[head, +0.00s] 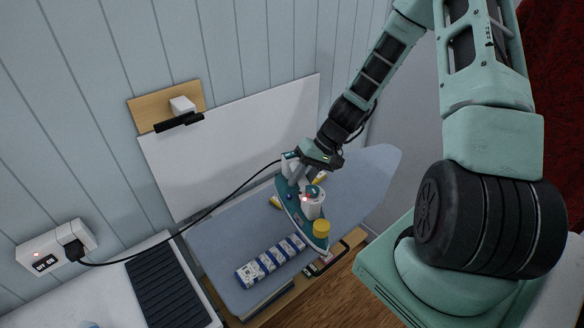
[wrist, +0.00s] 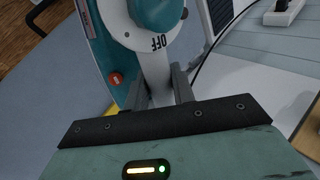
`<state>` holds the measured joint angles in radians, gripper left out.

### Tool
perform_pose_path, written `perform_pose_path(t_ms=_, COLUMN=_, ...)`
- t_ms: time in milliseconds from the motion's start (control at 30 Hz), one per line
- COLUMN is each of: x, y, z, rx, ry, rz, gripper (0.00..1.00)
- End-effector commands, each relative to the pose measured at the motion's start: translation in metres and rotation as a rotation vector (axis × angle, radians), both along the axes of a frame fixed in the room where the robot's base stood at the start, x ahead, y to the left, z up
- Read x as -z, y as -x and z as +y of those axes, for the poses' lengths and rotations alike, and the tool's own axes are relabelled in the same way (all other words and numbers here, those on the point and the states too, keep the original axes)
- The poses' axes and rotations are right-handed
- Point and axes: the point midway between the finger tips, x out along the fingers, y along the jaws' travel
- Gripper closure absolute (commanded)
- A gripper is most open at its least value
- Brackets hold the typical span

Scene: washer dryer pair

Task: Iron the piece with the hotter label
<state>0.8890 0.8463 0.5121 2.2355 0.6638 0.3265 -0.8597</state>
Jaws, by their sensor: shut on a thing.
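My gripper (head: 308,160) is shut on the handle of a teal and white iron (head: 290,200), over the ironing board (head: 225,235). In the wrist view, my gripper (wrist: 160,90) has its fingers either side of the white handle of the iron (wrist: 155,70). Its teal dial is marked OFF, and a red-orange light or button shows beside it. I cannot read any label.
A black cord runs from the iron to a plug (head: 72,250) in a white wall outlet box (head: 45,255). A white surface with a dark ribbed mat (head: 165,285) stands left of the board. A white panel (head: 230,140) is behind. The board's right end (head: 370,170) is clear.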

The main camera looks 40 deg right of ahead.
Motion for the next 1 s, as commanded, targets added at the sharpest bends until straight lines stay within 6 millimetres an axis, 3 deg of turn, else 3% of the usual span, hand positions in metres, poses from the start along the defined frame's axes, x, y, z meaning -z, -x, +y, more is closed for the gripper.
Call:
perform_pose_path(t_ms=267, x=0.014, y=0.000, z=0.001, rx=0.002, ry=-0.001, rz=0.001, gripper=1.00)
perform_pose_path(t_ms=700, x=0.059, y=0.000, z=0.001, rx=0.001, ry=-0.002, rz=0.000, gripper=1.00)
perform_pose_path(t_ms=1000, x=0.069, y=0.000, z=0.001, rx=0.000, ry=-0.001, rz=0.000, gripper=1.00)
